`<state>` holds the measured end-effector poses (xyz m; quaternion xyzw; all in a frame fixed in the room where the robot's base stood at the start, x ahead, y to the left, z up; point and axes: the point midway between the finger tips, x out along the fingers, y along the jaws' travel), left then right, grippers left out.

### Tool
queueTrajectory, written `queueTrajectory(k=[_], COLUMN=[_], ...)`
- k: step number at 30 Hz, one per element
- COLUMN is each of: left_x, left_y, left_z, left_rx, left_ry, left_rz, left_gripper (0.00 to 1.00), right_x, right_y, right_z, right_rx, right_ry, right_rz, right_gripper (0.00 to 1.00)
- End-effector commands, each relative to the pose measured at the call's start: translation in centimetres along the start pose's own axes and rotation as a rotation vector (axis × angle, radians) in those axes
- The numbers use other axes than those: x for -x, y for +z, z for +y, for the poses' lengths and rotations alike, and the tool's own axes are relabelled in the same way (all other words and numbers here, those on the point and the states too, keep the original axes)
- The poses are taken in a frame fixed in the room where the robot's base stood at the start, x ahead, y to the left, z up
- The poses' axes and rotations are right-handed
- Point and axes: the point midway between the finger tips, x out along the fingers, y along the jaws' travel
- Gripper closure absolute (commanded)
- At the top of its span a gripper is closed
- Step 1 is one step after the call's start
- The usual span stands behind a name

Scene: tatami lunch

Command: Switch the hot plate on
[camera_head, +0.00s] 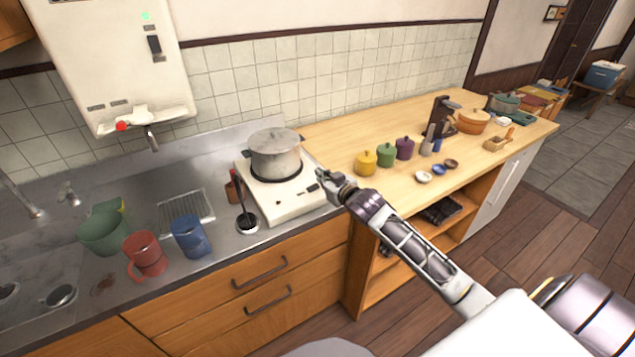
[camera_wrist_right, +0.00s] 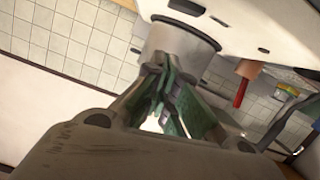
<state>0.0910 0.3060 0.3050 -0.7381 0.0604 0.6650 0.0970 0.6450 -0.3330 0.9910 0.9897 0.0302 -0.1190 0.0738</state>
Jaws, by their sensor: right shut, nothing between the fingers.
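The white hot plate (camera_head: 292,207) sits on the metal counter by the tiled wall. A grey lidded pot (camera_head: 275,157) stands on its dark round burner. Small dark marks show on the plate's top near its front and right edges; I cannot tell their setting. My right gripper (camera_head: 327,184) is shut and empty at the plate's right corner; whether it touches the plate is unclear. In the right wrist view its closed fingers (camera_wrist_right: 172,105) show greenish inner pads, and part of them hides what lies beyond. My left gripper is not in view.
A black ladle (camera_head: 246,221) rests left of the plate, near a blue mug (camera_head: 190,238) and a red mug (camera_head: 146,255). Yellow (camera_head: 366,162), green (camera_head: 386,155) and purple (camera_head: 404,148) jars stand right on the wooden counter. A white wall heater (camera_head: 115,60) hangs above left.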

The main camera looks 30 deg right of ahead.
Motion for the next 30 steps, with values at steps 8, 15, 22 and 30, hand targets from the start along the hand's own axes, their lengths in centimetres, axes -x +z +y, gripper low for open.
queueTrajectory(k=[8,15,22,30], left_x=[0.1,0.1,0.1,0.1], left_y=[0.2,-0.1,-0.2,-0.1], left_z=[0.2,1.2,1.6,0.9], left_rx=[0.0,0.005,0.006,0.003], left_ry=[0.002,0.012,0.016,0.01], left_rz=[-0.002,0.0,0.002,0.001], left_gripper=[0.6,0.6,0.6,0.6], right_x=[-2.1,-3.8,-4.7,-5.1], right_y=[-0.1,-0.1,1.6,3.6], right_z=[0.0,0.0,-0.1,0.0], right_rx=[0.0,0.0,-0.001,0.0], right_ry=[0.0,0.0,-0.001,0.0], right_rz=[0.0,0.001,-0.003,-0.001], right_gripper=[1.0,1.0,1.0,1.0])
